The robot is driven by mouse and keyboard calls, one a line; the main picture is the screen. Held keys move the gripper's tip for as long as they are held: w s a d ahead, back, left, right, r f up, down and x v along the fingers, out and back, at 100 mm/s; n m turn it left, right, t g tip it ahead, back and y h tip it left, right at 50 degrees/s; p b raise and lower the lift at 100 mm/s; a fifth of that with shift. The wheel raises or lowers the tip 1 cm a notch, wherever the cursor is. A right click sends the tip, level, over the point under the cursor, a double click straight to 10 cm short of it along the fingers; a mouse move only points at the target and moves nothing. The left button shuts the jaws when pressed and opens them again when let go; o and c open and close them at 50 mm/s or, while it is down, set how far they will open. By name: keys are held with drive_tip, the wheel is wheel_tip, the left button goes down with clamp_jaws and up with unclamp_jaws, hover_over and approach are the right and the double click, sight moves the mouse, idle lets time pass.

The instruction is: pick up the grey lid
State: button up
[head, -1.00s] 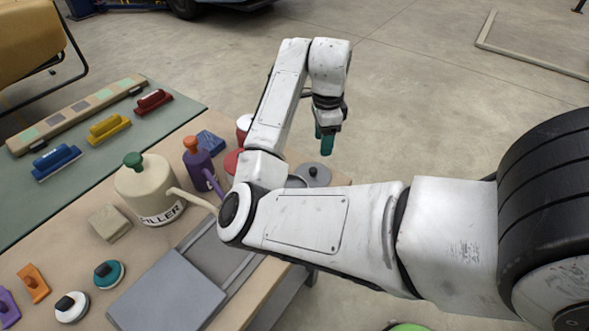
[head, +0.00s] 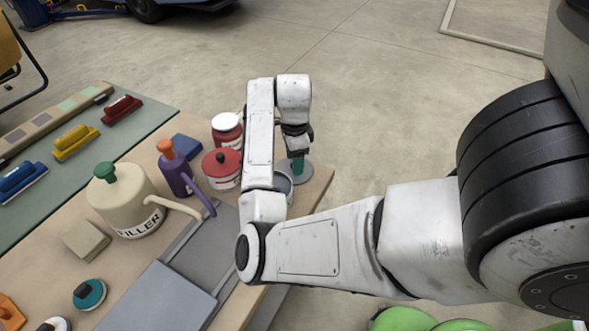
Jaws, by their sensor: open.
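The grey lid (head: 310,173) is a round flat disc near the table's far right edge. It is partly hidden behind my gripper (head: 297,168), whose teal fingers point down right over its middle. The fingers hide the lid's dark knob. My gripper is open; I cannot tell whether the fingers touch the lid or straddle the knob. A grey pot (head: 284,188) stands just in front of the lid, partly hidden by my arm.
A red tin (head: 221,168) and a white-capped red jar (head: 227,130) stand left of my arm. A purple can (head: 178,172), a cream filler can (head: 124,203) and a blue block (head: 186,147) are farther left. Open floor lies beyond the table's right edge.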

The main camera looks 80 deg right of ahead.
drive_tip(key=shift+f, duration=0.5)
clamp_jaws()
